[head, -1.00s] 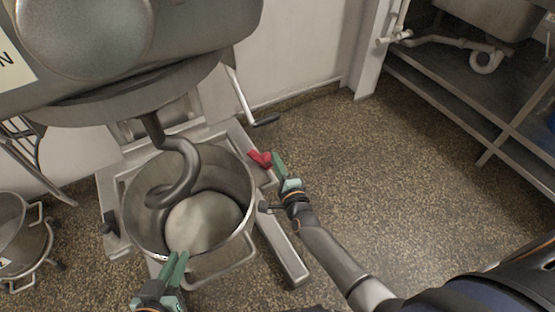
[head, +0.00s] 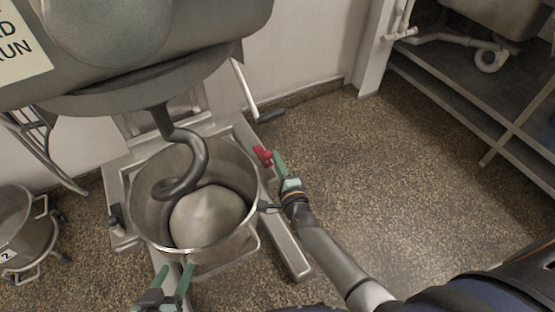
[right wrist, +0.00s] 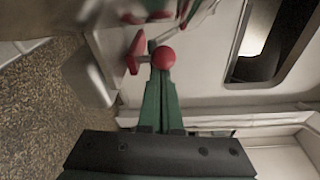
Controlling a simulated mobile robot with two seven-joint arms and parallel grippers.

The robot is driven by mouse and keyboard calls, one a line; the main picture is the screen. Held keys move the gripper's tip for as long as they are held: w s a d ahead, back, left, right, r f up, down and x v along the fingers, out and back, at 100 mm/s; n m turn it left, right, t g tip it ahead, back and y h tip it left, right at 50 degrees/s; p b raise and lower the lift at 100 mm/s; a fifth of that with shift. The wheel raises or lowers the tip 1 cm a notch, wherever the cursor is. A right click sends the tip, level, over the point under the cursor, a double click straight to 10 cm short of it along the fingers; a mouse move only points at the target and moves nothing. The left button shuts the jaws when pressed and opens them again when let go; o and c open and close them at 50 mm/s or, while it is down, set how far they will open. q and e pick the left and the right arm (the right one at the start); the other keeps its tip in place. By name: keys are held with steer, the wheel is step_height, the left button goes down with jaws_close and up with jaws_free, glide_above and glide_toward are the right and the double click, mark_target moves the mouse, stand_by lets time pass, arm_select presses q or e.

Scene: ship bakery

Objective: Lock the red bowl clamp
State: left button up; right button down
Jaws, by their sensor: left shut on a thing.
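The red bowl clamp (head: 263,155) is at the right rim of the steel mixing bowl (head: 246,190). In the right wrist view the clamp's red knob (right wrist: 163,57) is just beyond my fingertips, with blurred red parts beside it. My right gripper (head: 280,160) has its fingers together in the right wrist view (right wrist: 162,85), close to the knob; I cannot tell if they touch it. That seems to be the bowl's edge or handle; the contact is not clear.
A pale dough mass (head: 208,215) lies in the bowl under the dough hook (head: 190,165). The mixer head (head: 150,85) hangs above. A second bowl (head: 22,235) stands at left. A metal shelf (head: 460,105) is at right. The floor (head: 370,180) between is clear.

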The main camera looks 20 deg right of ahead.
arm_select(q)
steer(key=shift+s+a+f, duration=0.15)
steer(key=shift+f, duration=0.2)
arm_select(e)
steer(key=shift+a, duration=0.5)
steer(key=shift+s, duration=0.5)
arm_select(q)
steer(key=shift+s+r+g+p, duration=0.25)
steer(key=shift+s+g+p, duration=0.15)
steer(key=shift+p, duration=0.7)
arm_select(e)
steer(key=s, duration=1.1)
steer(key=shift+s+d+r, duration=0.2)
steer(key=shift+s+r, duration=0.05)
steer(key=shift+r, duration=0.15)
